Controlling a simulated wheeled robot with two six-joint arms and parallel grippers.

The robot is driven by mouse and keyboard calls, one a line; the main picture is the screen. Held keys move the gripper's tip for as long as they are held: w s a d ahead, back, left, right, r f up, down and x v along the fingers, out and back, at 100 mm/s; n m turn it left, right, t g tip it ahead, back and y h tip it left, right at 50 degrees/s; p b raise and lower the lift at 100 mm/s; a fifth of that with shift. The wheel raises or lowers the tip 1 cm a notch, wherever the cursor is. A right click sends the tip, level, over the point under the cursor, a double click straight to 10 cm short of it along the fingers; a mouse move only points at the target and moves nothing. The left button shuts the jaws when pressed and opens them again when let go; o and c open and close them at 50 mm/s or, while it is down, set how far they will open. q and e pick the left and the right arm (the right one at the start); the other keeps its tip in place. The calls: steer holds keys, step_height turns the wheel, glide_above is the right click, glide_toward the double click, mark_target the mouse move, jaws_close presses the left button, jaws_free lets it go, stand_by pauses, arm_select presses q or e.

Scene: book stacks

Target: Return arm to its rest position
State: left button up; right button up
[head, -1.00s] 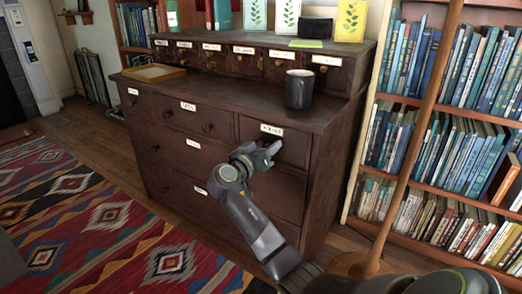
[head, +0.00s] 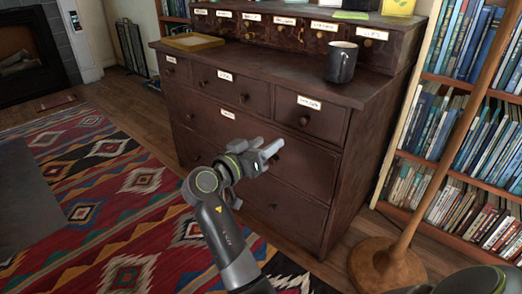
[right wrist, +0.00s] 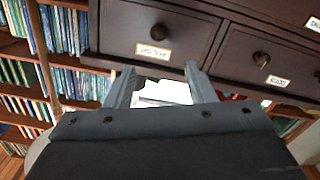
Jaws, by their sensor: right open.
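My right gripper (head: 272,152) is open and empty in front of the dark wooden dresser (head: 335,185), a little below its top row of drawers. In the right wrist view its two fingers (right wrist: 160,82) are spread apart with nothing held between them. The labelled drawers (right wrist: 155,30) show beyond the fingers, and I see no contact. My right arm (head: 225,240) reaches up from the bottom of the head view. My left gripper does not show.
A dark mug (head: 341,62) and a yellowish tray (head: 193,42) are on the dresser. A wooden pole with a round base (head: 385,262) stands to the right, before a bookshelf (head: 450,150). A patterned rug (head: 110,200) covers the floor at left.

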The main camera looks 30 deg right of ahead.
steer(key=shift+s+a, duration=0.25)
steer(key=shift+a, duration=0.25)
